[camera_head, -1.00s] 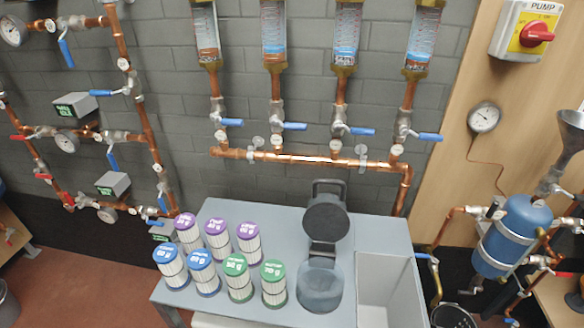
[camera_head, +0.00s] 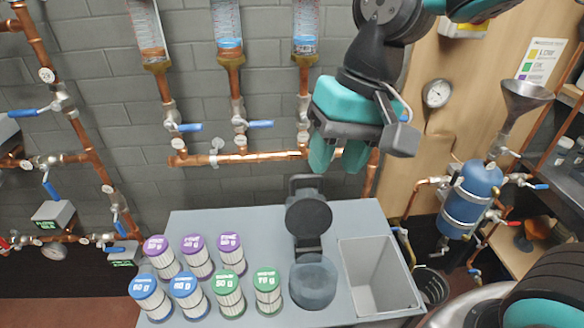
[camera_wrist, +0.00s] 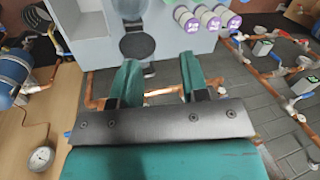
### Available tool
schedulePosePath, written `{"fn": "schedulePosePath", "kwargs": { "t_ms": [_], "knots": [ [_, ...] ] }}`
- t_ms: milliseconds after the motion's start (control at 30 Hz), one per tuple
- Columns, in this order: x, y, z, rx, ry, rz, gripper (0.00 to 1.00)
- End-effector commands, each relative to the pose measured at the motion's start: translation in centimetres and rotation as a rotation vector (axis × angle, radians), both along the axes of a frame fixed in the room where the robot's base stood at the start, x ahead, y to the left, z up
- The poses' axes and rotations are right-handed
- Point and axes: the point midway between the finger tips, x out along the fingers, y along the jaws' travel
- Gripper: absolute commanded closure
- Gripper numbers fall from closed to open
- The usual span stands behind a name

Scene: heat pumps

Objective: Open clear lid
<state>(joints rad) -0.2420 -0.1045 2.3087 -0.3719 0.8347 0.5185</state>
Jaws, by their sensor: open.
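A grey device stands on the grey bench. Its front part is a round translucent grey cup or cover (camera_head: 313,282), which looks like the clear lid. Behind it is a dark round disc (camera_head: 309,216) with a squared handle frame, tilted up. The translucent part (camera_wrist: 132,8) and the disc (camera_wrist: 137,46) also show at the top of the wrist view. I cannot tell how the lid is hinged. My gripper (camera_head: 338,158) is open and empty, with teal fingers. It hangs above and behind the device, apart from it, in front of the copper pipe. The fingers also show in the wrist view (camera_wrist: 158,70).
Several filter cartridges (camera_head: 228,294) with purple, blue and green tops stand left of the device. An empty grey bin (camera_head: 345,262) is sunk into the bench on the right. Copper pipes and blue-handled valves (camera_head: 262,124) run along the wall behind. A blue tank (camera_head: 469,196) stands right.

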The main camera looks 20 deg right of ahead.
Motion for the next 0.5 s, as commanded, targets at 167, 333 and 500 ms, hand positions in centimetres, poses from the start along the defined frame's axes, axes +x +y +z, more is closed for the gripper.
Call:
{"fn": "schedulePosePath", "kwargs": {
  "t_ms": [167,333,500],
  "knots": [
    [9.7,-1.2,0.4,-0.115,0.160,-0.696,0.59],
    [16.4,-2.6,-0.4,-0.190,0.248,-1.287,0.59],
    [20.0,-3.4,-1.3,-0.224,0.284,-1.649,0.59]
  ]
}}
